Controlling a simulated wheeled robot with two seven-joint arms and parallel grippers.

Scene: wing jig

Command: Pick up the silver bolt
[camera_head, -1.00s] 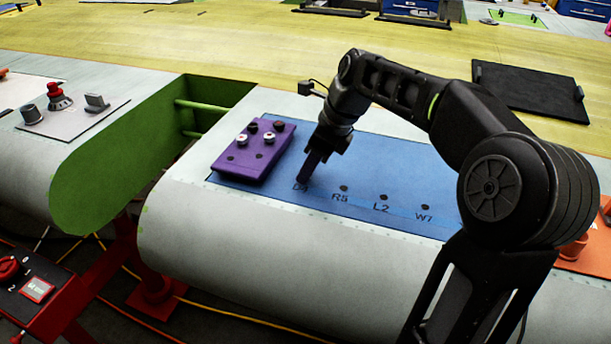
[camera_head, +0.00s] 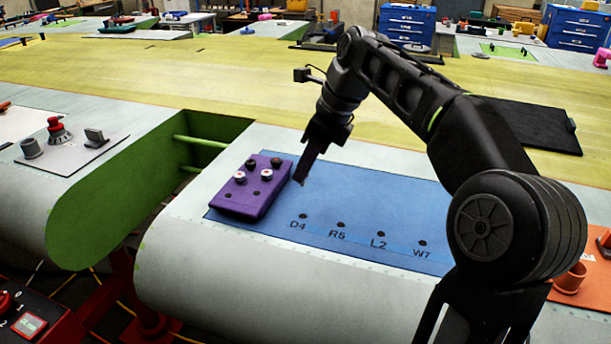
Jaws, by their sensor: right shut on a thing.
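A purple block (camera_head: 247,207) lies on the left end of the blue panel (camera_head: 365,195). Two silver-headed bolts (camera_head: 239,177) (camera_head: 265,177) stand in its top, with two darker round spots behind them. My right gripper (camera_head: 300,181) points down just right of the block, above the panel and apart from the bolts in the block. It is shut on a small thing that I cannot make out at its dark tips. My left gripper is out of view.
Dark holes labelled D4 (camera_head: 303,216), R5 (camera_head: 340,224), L2 (camera_head: 381,234) and W7 (camera_head: 422,243) line the panel's front. A green-walled gap (camera_head: 150,180) opens at the left. A black plate (camera_head: 530,125) lies at the back right.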

